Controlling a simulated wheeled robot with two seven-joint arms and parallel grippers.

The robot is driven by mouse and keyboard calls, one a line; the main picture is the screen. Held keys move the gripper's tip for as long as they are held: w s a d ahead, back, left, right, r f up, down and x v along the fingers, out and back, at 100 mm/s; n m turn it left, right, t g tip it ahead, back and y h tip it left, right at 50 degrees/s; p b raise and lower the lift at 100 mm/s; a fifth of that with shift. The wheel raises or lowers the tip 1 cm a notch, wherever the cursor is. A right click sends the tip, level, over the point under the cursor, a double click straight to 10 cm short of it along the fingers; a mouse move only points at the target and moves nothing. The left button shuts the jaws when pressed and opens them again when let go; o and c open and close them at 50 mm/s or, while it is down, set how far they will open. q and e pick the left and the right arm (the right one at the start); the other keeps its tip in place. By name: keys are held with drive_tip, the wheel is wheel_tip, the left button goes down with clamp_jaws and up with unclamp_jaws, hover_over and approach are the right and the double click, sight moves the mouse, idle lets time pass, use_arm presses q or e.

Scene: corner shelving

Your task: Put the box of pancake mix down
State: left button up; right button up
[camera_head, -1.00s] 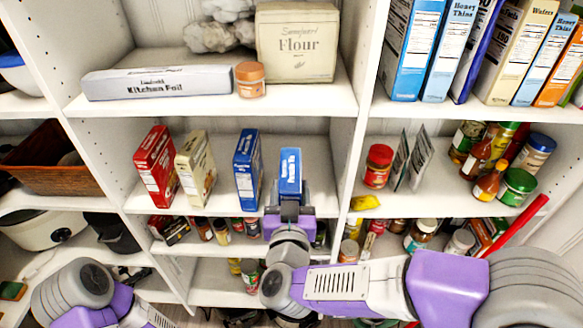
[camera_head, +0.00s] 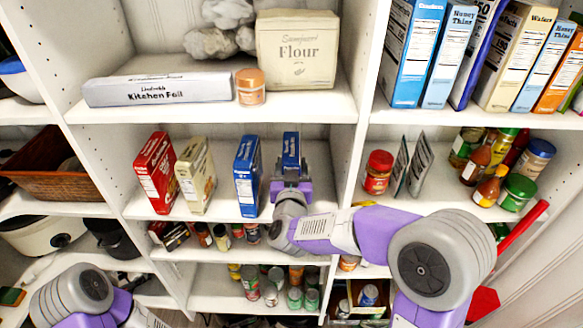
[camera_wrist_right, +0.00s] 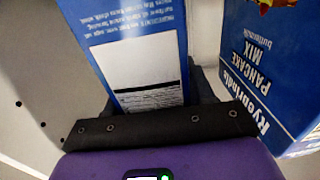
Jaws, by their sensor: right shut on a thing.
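A blue box of pancake mix (camera_head: 291,146) is upright between the fingers of my right gripper (camera_head: 291,182), over the middle shelf. The right wrist view shows the held box's printed side (camera_wrist_right: 130,50) against the dark gripper (camera_wrist_right: 160,125). I cannot tell whether its base touches the shelf, because the gripper hides it. A second blue box (camera_head: 248,176) stands just left of it, apart from it. In the right wrist view this neighbour (camera_wrist_right: 265,75) reads "Pancake Mix". My left arm shows at the lower left, but its gripper is out of the frame.
A red box (camera_head: 155,172) and a cream box (camera_head: 194,174) stand further left on the same shelf (camera_head: 222,205). The upright divider (camera_head: 344,170) is close to the right of my gripper. Kitchen foil (camera_head: 157,89) and flour (camera_head: 297,50) are on the shelf above.

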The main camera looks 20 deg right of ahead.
drive_tip(key=shift+s+f, duration=0.1)
drive_tip(key=shift+f, duration=0.05)
drive_tip(key=o, duration=1)
drive_tip(key=v, duration=1.2)
drive_tip(key=shift+r+b, duration=0.2)
drive_tip(key=shift+b, duration=0.2)
